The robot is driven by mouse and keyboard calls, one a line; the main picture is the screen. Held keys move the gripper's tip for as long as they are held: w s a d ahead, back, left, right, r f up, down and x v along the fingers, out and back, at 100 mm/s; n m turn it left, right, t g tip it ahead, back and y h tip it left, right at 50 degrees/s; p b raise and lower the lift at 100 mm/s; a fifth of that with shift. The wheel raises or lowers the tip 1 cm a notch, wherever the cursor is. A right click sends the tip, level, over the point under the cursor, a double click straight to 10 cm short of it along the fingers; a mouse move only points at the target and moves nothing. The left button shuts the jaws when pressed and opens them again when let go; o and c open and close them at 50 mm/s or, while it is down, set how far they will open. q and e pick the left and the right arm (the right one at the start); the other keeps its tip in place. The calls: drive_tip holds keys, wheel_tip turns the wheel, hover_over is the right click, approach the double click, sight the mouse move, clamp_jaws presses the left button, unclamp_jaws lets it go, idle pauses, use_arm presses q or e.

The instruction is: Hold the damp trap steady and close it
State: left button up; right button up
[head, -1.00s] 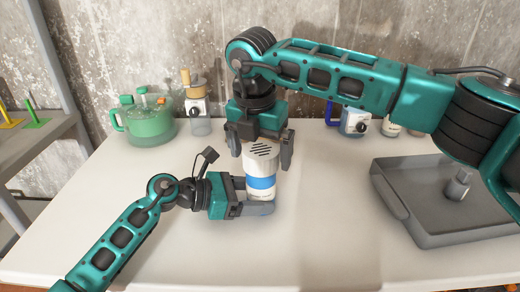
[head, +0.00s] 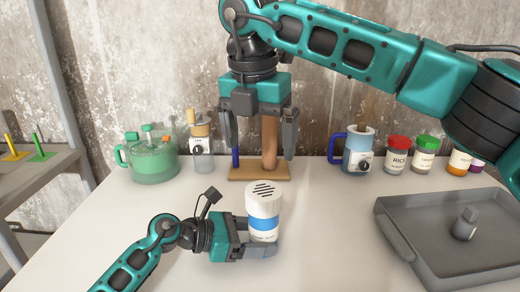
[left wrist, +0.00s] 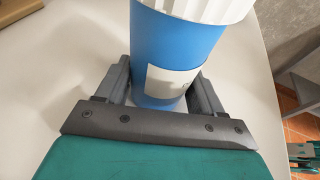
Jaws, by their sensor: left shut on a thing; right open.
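The damp trap (head: 264,222) is a blue-and-white cylinder with a white slotted lid on top, standing upright on the white table. In the left wrist view its blue body (left wrist: 178,55) and ribbed white lid (left wrist: 200,8) show. My left gripper (head: 262,248) is shut on its lower body from the left. In the left wrist view the fingers (left wrist: 160,88) press on both sides of it. My right gripper (head: 259,150) is open and empty, raised above and behind the trap, pointing down. Whether the lid is fully seated cannot be told.
A grey tray (head: 400,245) with a small grey weight-like piece (head: 465,224) lies at right. At the back stand a green pot (head: 151,162), a dispenser (head: 201,150), a wooden stand (head: 245,173), a blue-handled jug (head: 359,152) and several jars (head: 397,153).

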use_arm(q)
drive_tip(key=o, duration=1.3)
drive_tip(key=shift+o, duration=0.2)
